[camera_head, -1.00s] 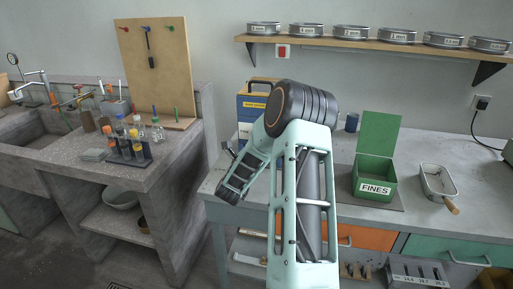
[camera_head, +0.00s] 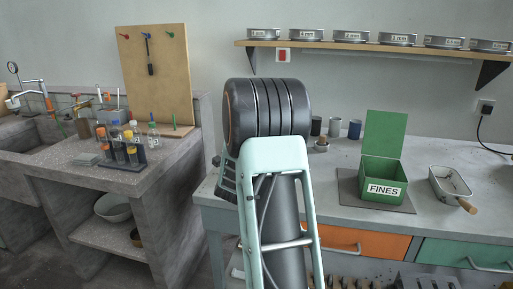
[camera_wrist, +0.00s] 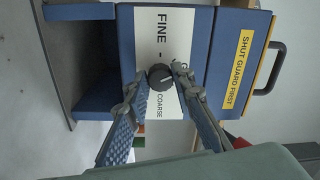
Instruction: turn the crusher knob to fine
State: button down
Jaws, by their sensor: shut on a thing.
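The crusher (camera_wrist: 230,95) is a blue box with a white panel (camera_wrist: 170,30) marked FINE and COARSE, seen sideways in the wrist view. FINE reads at the top of the picture and COARSE at the bottom. The dark round knob (camera_wrist: 160,77) sits between the two words. My gripper (camera_wrist: 160,74) has its two fingers on either side of the knob, shut on it. I cannot tell clearly where the knob's mark points. In the head view my arm hides the crusher, the knob and my gripper.
A yellow SHUT GUARD FIRST label (camera_wrist: 239,72) and a dark handle (camera_wrist: 272,68) are beside the panel. A green FINES box (camera_head: 384,191) and a metal pan (camera_head: 450,187) stand right of my arm. Small cups (camera_head: 335,127) stand behind. A shelf of sieves (camera_head: 350,45) hangs above.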

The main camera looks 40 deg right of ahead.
jog(key=shift+n+b, duration=0.9)
jog(key=shift+n, duration=5.7)
jog(key=shift+s+d, duration=0.1)
jog(key=c, duration=1.7)
grip_release()
jog(key=shift+o, duration=0.2)
jog(key=v, duration=1.2)
